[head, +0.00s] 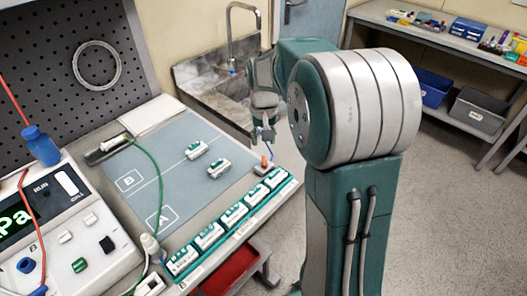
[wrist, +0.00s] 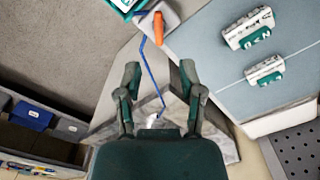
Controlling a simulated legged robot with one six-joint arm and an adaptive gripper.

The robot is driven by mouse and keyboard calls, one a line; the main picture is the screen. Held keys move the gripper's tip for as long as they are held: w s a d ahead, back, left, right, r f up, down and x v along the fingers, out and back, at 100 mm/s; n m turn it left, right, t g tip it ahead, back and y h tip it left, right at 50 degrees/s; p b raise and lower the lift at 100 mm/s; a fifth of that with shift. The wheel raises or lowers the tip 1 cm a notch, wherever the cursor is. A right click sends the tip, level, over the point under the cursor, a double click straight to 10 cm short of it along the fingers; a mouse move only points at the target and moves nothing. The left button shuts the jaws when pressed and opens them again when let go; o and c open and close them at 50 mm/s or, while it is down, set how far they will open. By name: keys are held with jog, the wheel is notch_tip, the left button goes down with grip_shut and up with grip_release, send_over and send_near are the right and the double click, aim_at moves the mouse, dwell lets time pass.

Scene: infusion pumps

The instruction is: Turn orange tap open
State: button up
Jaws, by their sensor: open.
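The orange tap (head: 264,161) sits upright on a small white block (head: 261,171) at the right edge of the work surface, beside the far end of the teal pump rack. In the wrist view the orange tap (wrist: 158,28) is at the top centre, beyond my fingertips and apart from them. A thin blue tube (wrist: 151,72) runs from the block toward my gripper and passes between the fingers in the picture. My gripper (wrist: 160,75) is open with nothing held.
Two white-and-teal pumps (head: 195,149) (head: 218,168) lie on the grey-blue mat (head: 135,163). Several more fill the rack (head: 233,236) at the front edge. A sink (head: 205,84) is behind. A monitor box (head: 55,235) with red and green leads stands left.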

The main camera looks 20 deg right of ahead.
jog(key=shift+r, duration=1.95)
jog(key=s+a+r+n+t, duration=0.1)
jog(key=s+a+t, duration=0.1)
jog(key=s, duration=0.5)
jog(key=s+a+r+n+t, duration=0.1)
jog(key=s+a, duration=0.3)
jog(key=s, duration=0.4)
jog(key=s+a+r+n+t, duration=0.1)
jog(key=s+a+r+t, duration=0.1)
jog(key=s, duration=0.5)
jog(key=shift+s+a+r+t, duration=0.25)
jog(key=shift+a+r+t, duration=0.05)
jog(key=shift+a+r, duration=0.45)
jog(key=shift+a, duration=0.1)
